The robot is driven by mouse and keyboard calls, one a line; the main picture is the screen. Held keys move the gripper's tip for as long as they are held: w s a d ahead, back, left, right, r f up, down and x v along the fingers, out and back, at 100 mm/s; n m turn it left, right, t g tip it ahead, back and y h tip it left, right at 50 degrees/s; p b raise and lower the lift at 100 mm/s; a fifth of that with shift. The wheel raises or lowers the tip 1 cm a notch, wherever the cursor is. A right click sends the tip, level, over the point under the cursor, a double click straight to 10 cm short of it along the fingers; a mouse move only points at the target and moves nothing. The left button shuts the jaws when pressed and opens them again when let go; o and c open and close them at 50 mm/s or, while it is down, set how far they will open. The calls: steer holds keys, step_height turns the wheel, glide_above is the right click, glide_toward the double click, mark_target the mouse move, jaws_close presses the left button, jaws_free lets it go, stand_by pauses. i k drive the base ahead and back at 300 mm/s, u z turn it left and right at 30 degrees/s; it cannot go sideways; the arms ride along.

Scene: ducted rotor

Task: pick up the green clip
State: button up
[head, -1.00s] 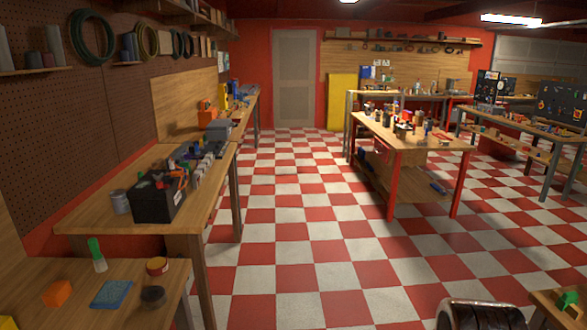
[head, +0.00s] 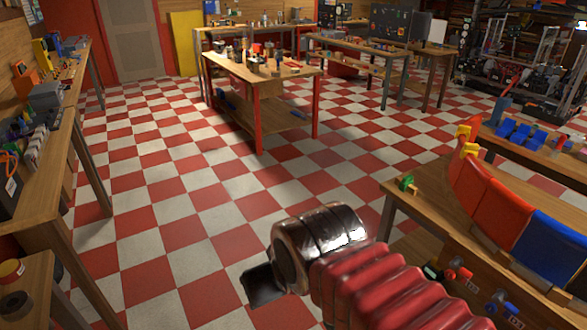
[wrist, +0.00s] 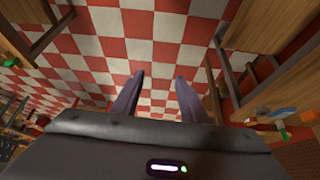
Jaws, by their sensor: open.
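The green clip (head: 407,183) lies on the near left corner of the wooden bench at the right in the head view. A small green thing at the left edge of the wrist view (wrist: 12,62), by a wooden top, looks like the same clip. My gripper (wrist: 158,78) is open, its two dark fingers apart with only checkered floor between them. In the head view my arm reaches in from the bottom, left of the bench and apart from the clip; the fingers are mostly hidden there.
Red and blue bins (head: 510,215) stand on the same bench, right of the clip. Red and blue clamps sit low on its front side. A table with red legs (head: 258,115) stands further back. Open checkered floor (head: 180,200) lies left of the bench.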

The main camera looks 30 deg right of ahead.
mark_target(408, 180)
steer(key=z, duration=2.25)
